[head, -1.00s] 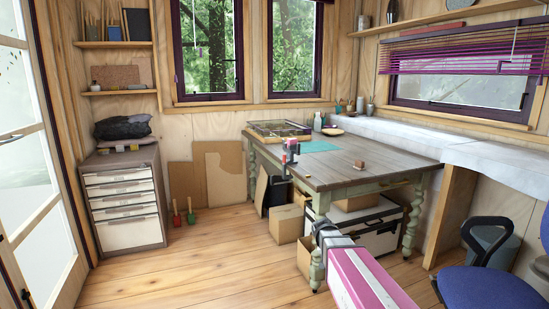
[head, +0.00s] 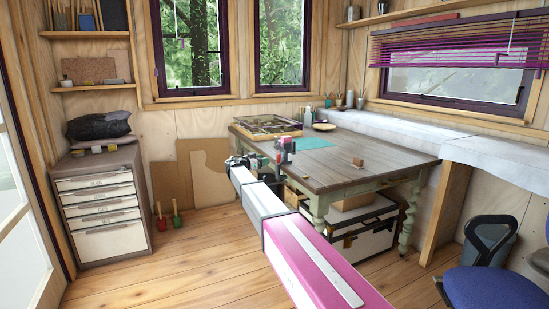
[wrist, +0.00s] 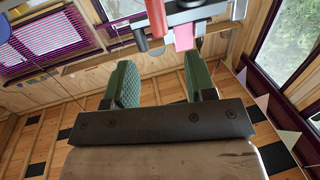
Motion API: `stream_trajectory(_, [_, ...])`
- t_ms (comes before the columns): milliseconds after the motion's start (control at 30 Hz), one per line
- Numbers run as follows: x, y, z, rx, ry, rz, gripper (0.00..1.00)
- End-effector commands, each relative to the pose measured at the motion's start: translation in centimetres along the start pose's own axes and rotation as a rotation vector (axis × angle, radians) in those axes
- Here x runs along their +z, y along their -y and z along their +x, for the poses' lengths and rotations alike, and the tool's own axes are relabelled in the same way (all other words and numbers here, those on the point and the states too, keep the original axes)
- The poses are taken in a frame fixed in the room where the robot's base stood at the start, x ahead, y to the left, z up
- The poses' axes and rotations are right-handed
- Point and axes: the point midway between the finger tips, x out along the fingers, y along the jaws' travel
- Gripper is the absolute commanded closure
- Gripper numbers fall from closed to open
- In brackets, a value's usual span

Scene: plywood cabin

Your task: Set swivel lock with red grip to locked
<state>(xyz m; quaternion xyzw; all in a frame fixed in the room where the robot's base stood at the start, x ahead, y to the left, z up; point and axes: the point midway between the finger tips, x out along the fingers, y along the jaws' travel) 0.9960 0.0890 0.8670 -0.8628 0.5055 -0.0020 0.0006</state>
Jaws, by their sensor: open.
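A small upright fixture (head: 286,146) with grey and red parts stands at the left edge of the table (head: 350,165). In the wrist view a red cylindrical grip (wrist: 155,17) shows at the top edge, partly cut off, beside a grey rod and a pink block (wrist: 184,36). I cannot make out which position the lock is in. My gripper (wrist: 158,62) is open, with green ribbed pads and nothing between them. The red grip lies beyond the fingertips, apart from them. In the head view my gripper (head: 245,160) is dark and small, left of the fixture.
A shallow framed box (head: 265,126) and a green mat (head: 312,142) lie on the table. A drawer cabinet (head: 100,205) stands left, a blue chair (head: 490,285) at the right. Trunks and boxes fill the space under the table.

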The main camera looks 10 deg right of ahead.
Motion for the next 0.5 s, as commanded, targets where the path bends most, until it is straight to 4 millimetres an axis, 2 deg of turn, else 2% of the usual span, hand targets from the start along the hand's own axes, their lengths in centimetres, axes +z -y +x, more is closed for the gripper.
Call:
stream_trajectory(300, [0.1,0.0,5.5,0.002,0.002,-0.002,0.50])
stream_trajectory(500, [0.1,0.0,8.4,0.001,0.002,-0.003,0.50])
